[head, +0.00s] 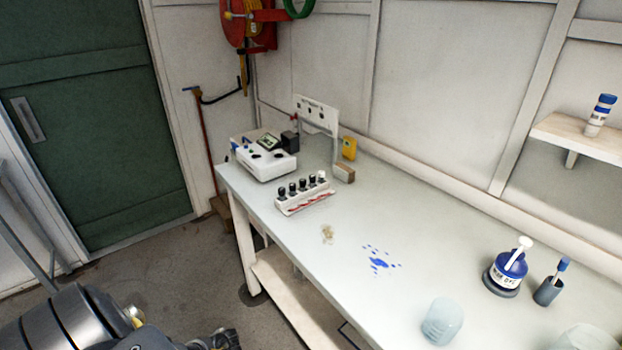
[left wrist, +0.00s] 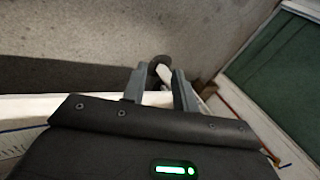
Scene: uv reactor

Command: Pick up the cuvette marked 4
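A white rack (head: 304,204) stands on the bench with several small upright cuvettes (head: 303,186) in a row. Most have black caps, and the one at the right end has a white cap. Their markings are too small to read, so I cannot tell which is marked 4. My left arm is low at the bottom left of the head view, off the bench and well apart from the rack. In the left wrist view my left gripper (left wrist: 159,86) has its two fingers apart with nothing held between them. My right gripper is not in view.
On the bench (head: 330,222), a white instrument (head: 266,163) stands behind the rack, with a yellow item (head: 349,148) to its right. Brown and blue stains mark the bench's middle. A blue-lidded jar (head: 506,272), grey holder (head: 548,291) and clear beaker (head: 442,321) stand towards the right.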

